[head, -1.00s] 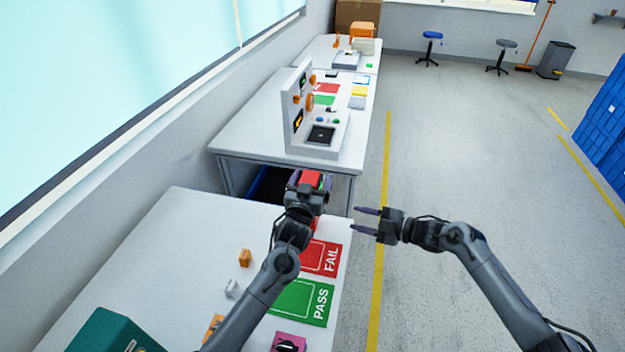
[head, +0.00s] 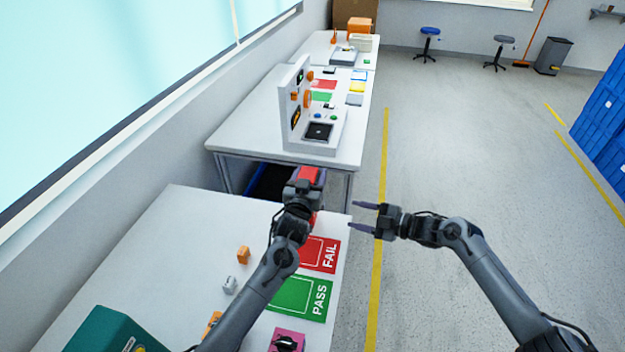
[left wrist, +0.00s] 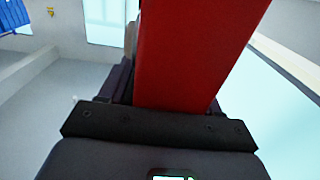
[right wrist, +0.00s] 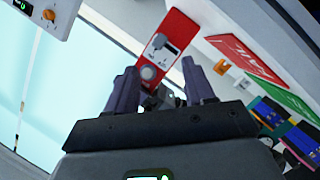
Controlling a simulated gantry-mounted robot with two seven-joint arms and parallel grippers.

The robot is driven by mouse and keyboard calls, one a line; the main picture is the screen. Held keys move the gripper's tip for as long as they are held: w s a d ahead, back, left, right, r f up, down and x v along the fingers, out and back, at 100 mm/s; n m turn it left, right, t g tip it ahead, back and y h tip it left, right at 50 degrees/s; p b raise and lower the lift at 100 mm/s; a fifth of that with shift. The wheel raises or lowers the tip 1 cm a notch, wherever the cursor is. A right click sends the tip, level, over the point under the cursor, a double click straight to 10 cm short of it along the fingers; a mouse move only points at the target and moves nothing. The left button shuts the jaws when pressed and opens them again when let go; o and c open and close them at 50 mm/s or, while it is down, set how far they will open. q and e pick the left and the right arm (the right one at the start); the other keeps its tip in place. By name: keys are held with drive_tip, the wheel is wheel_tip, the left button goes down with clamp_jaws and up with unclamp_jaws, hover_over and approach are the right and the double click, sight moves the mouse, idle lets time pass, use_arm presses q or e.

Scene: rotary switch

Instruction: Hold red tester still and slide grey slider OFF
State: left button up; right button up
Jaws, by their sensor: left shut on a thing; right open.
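The red tester (head: 308,174) is held up by my left gripper (head: 304,186) near the far right corner of the near table. In the left wrist view its red body (left wrist: 195,50) lies between the fingers. I cannot tell the slider's position. My right gripper (head: 355,215) is open and empty, right of the tester and apart from it, fingers pointing left.
The near table has a red FAIL mat (head: 320,254), a green PASS mat (head: 300,297), small orange and grey parts, and a teal box (head: 115,332). A second table holds a white test stand (head: 312,140). Open floor lies to the right.

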wheel_tip(320, 180, up, 4)
drive_tip(key=w+f+n+t, duration=0.1)
drive_tip(key=w+n+t, duration=0.1)
drive_tip(key=n, duration=0.2)
drive_tip(key=s+f+n+y, duration=0.1)
drive_tip(key=s+f+n, duration=0.3)
drive_tip(key=f, duration=0.2)
drive_tip(key=shift+m+t, duration=0.3)
drive_tip(key=shift+t, duration=0.2)
drive_tip(key=x, duration=0.9)
drive_tip(key=shift+w+r, duration=0.1)
drive_tip(key=shift+w, duration=0.2)
drive_tip(key=shift+w+a, duration=0.2)
drive_tip(key=shift+a, duration=0.3)
drive_tip(key=shift+r, duration=0.1)
clamp_jaws()
